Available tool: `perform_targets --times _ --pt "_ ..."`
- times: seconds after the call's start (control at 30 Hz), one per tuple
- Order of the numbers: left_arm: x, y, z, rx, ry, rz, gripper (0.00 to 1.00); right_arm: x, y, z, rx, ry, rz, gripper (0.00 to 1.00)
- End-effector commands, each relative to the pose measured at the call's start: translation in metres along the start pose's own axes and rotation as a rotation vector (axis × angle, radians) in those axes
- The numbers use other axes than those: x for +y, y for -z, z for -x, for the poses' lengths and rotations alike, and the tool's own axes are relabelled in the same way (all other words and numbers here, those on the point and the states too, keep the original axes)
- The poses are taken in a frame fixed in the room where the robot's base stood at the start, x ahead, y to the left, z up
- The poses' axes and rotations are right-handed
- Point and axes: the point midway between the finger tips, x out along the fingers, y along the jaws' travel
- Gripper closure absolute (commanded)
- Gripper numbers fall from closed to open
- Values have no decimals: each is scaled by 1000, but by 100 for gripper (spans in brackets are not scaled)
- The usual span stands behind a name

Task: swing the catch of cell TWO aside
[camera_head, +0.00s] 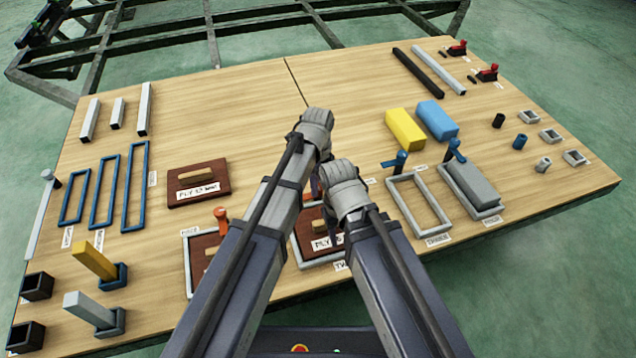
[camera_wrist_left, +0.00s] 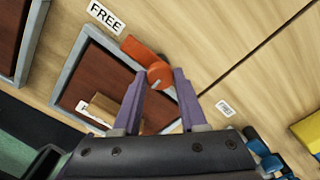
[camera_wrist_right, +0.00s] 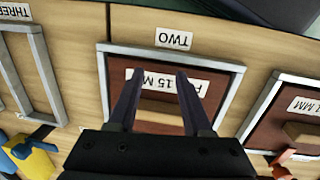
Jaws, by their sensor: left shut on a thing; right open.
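Cell TWO is a grey frame (camera_wrist_right: 240,88) with a brown plate, marked PLY 15 MM, in it; its TWO label (camera_wrist_right: 174,38) shows in the right wrist view. My left gripper (camera_wrist_left: 160,76), also in the head view (camera_head: 316,190), is shut on the orange catch (camera_wrist_left: 141,50) at its round knob. The catch's arm lies beside the frame's corner, pointing toward a FREE label (camera_wrist_left: 106,16). My right gripper (camera_wrist_right: 160,75) is open and empty above the plate and its wooden grip. My arms hide much of cell TWO in the head view.
A neighbouring cell (camera_head: 186,262) with its own orange catch (camera_head: 221,216) is on the left. The empty cell THREE frame (camera_head: 419,215) with a blue catch (camera_head: 396,160) is on the right. A loose plate (camera_head: 199,183) lies behind. The middle back of the table is clear.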

Motion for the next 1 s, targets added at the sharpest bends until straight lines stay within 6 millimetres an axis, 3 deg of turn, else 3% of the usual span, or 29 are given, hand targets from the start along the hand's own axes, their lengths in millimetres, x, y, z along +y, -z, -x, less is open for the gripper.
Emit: perform_targets --times 0.63,0.67,0.9,1.0 --pt "0 0 0 0 0 -47 100 0 0 0 0 0 0 50" --pt "0 0 0 0 0 -46 57 0 0 0 0 0 0 50" --pt "0 0 0 0 0 -45 30 0 0 0 0 0 0 50" --pt "0 0 0 0 0 -45 28 0 0 0 0 0 0 50"
